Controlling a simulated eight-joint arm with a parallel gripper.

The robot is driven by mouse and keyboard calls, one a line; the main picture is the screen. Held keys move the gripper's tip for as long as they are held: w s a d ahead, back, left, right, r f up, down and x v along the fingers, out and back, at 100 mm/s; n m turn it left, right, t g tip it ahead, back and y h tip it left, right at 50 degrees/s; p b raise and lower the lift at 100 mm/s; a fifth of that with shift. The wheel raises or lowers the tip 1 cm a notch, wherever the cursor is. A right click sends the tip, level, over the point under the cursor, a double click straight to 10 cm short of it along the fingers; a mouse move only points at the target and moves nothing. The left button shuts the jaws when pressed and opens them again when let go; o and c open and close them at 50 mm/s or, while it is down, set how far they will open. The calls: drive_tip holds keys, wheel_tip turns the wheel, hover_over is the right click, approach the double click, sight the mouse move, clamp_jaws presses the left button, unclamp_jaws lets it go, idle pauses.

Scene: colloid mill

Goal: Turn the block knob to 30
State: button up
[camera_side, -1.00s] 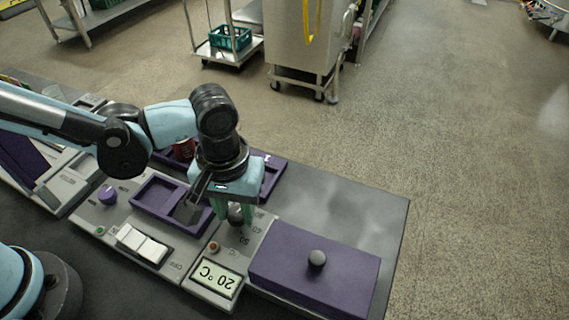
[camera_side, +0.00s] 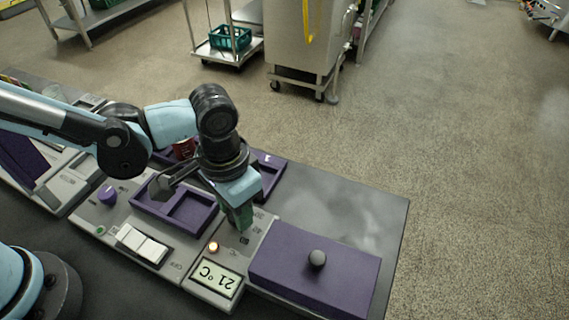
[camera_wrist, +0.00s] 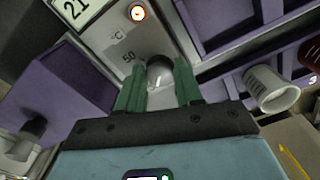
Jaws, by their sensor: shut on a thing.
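The block knob (camera_wrist: 158,72) is a dark grey round knob on a light panel, with a white mark on it, seen in the wrist view. My gripper (camera_wrist: 156,82) has its two green fingers on either side of the knob and is shut on it. In the side view my gripper (camera_side: 240,220) hides the knob. A printed 50 and °C stand beside the knob; the pointer's exact setting is unclear. The display (camera_side: 216,278) reads 21 °C, upside down in the side view. A small lamp (camera_side: 213,247) near it glows orange; it also shows in the wrist view (camera_wrist: 138,13).
A purple lid (camera_side: 290,262) with a grey round handle lies right of the panel. Purple trays (camera_side: 152,203) lie behind and left. A white rocker switch (camera_side: 141,244) and a purple knob (camera_side: 107,195) are further left. A white cup (camera_wrist: 270,88) stands near my gripper in the wrist view.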

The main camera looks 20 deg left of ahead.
idle(0.4)
drive_tip(key=o, duration=1)
drive_tip(key=shift+o, duration=0.2)
wheel_tip(320, 180, up, 12)
drive_tip(key=w+a+f+n+t, duration=0.1)
drive_tip(key=a+n+t, duration=0.3)
drive_tip(key=a, duration=1.8)
drive_tip(key=f+t, duration=0.1)
drive_tip(key=t, duration=0.2)
drive_tip(key=shift+w+a, duration=0.3)
drive_tip(key=shift+a, duration=0.1)
